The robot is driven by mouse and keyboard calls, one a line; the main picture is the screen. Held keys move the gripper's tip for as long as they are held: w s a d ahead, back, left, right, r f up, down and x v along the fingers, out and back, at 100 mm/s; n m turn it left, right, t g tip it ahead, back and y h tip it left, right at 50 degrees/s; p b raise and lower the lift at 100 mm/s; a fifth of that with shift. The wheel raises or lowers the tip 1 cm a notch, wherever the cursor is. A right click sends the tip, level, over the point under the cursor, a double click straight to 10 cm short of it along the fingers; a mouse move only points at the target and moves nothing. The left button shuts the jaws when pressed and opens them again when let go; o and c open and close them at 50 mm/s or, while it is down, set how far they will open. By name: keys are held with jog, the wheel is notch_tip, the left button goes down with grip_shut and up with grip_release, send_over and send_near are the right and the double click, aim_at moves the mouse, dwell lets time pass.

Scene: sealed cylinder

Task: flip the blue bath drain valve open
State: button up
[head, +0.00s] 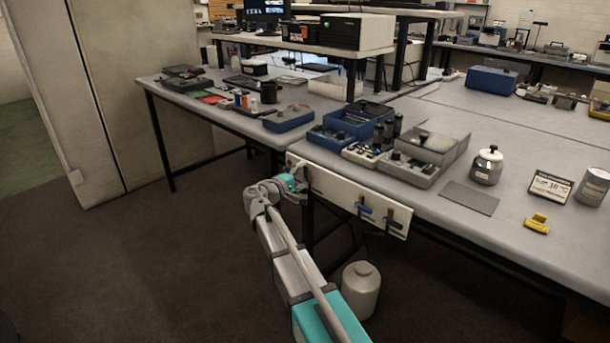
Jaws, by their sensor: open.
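The blue drain valve handle (364,208) sticks out from a white panel (335,194) fixed along the front edge of the bench. A second, darker valve handle (391,218) is beside it on the right. My gripper (299,181) is at the left end of the panel, to the left of the blue handle and apart from it. It is open, and I see nothing held in it. Its fingers are small and hard to make out. A metal pot with a lid (486,168) stands on the bench above the panel.
A sign reading 10 °C (550,187), a grey can (592,187), a yellow block (537,224) and a flat grey plate (470,198) are on the bench (480,245). A pale jug (361,288) stands on the floor below the panel. Floor left of my arm is clear.

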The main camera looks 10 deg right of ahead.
jog(key=v, duration=1)
jog(key=shift+s+a, duration=0.2)
jog(key=s+d+f+m+g+y, duration=0.4)
jog(key=s+d+f+g, duration=0.2)
jog(key=s+d+f, duration=0.4)
jog(key=s+f+m+g+y, duration=0.2)
jog(key=s+f+y, duration=0.25)
jog(key=s, duration=0.25)
jog(key=s+f+m+g+y, duration=0.1)
jog(key=s+f+g+y, duration=0.25)
jog(key=s+y, duration=0.3)
notch_tip(320, 180, up, 24)
jog(key=p, duration=2.4)
jog(key=shift+s+f+t, duration=0.2)
jog(key=shift+s+t, duration=0.15)
jog(key=shift+t, duration=0.1)
